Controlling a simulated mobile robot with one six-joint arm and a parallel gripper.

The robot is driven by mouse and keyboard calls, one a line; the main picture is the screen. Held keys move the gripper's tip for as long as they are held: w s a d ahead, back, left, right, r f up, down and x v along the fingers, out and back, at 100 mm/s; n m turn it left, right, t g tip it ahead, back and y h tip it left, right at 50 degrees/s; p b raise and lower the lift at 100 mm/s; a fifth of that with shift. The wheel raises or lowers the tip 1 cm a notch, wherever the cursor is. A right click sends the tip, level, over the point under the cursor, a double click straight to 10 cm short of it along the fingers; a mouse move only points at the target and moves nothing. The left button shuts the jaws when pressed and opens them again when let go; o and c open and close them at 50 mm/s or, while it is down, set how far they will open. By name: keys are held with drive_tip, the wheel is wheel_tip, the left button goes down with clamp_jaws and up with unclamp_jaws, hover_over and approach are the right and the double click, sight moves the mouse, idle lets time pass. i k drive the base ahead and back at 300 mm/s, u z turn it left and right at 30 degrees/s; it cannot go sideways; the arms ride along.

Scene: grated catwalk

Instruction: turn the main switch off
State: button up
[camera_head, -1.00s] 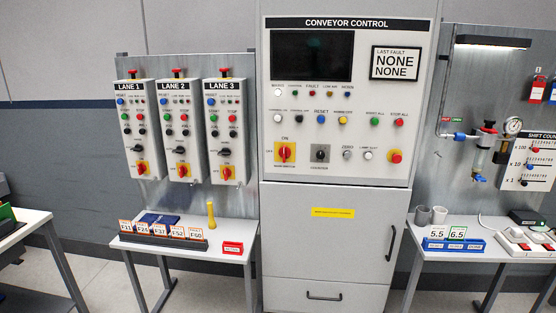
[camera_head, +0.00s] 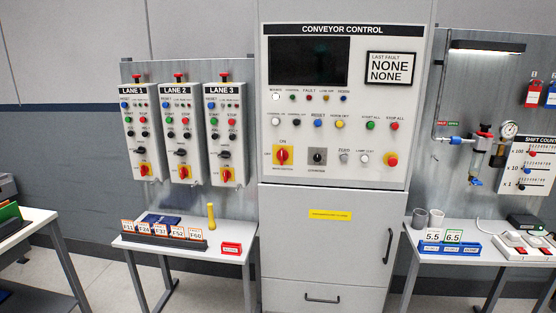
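The main switch (camera_head: 283,155) is a red rotary handle on a yellow plate, at the lower left of the conveyor control panel (camera_head: 380,100). "ON" is printed above it and "OFF" to its left. The red handle looks upright, towards ON. The white lamp (camera_head: 276,97) at the left end of the lamp row looks lit. The screen (camera_head: 308,61) is dark. The last fault display (camera_head: 388,68) reads NONE NONE. My gripper is not in view.
Three lane boxes (camera_head: 176,135) with similar red-yellow switches hang left of the cabinet. A table (camera_head: 222,261) with number cards and a yellow cylinder stands below them. Another table (camera_head: 412,240) with cups and blue bins stands at the right. Floor shows at the lower left.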

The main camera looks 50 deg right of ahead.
sight(283, 155)
drive_tip(key=z, duration=0.1)
drive_tip(key=i, duration=0.95)
drive_tip(key=u, duration=0.05)
